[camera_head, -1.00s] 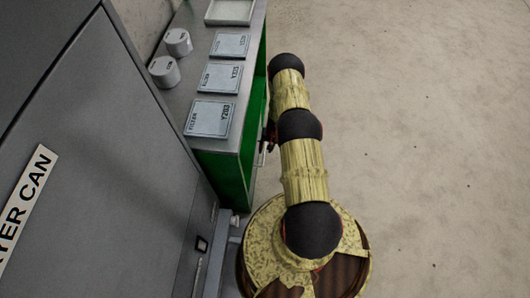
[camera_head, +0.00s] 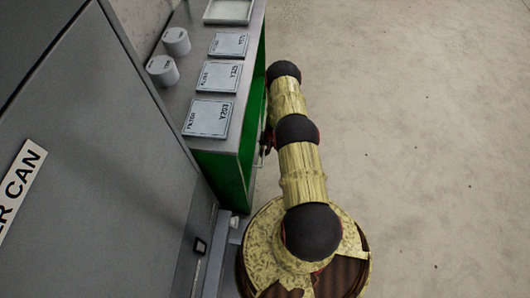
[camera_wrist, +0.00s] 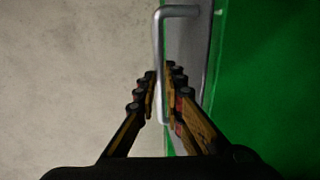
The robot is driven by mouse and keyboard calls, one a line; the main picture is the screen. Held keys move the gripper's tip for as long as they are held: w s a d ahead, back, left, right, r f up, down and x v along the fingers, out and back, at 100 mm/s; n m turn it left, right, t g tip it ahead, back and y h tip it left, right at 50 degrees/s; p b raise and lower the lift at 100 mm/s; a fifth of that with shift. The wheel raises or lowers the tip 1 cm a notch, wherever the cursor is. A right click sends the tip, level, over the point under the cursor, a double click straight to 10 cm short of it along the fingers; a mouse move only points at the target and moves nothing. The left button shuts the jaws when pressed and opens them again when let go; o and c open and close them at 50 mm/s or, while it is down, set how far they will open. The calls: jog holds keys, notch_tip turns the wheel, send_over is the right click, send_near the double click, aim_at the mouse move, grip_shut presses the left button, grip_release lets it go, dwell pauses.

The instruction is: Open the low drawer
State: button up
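The drawer handle (camera_wrist: 160,45) is a silver bent bar in the wrist view, standing off a grey panel (camera_wrist: 185,40) beside a green surface (camera_wrist: 265,70). My gripper (camera_wrist: 161,80) has its two fingers close together, one on each side of the handle bar, and appears shut on it. Exact finger contact is dark and hard to see. In the head view, my gripper (camera_head: 266,142) is at the right side of the green cabinet (camera_head: 228,180), mostly hidden by my arm. How far the drawer is out cannot be told.
On the cabinet's grey top lie several flat filter boxes (camera_head: 208,118), two white cans (camera_head: 163,70) and a white tray (camera_head: 229,10). A tall grey locker (camera_head: 110,150) stands at the left. The concrete floor (camera_head: 430,130) to the right is clear.

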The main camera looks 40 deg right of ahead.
grip_shut()
jog(key=shift+s, duration=0.1)
dwell(0.4)
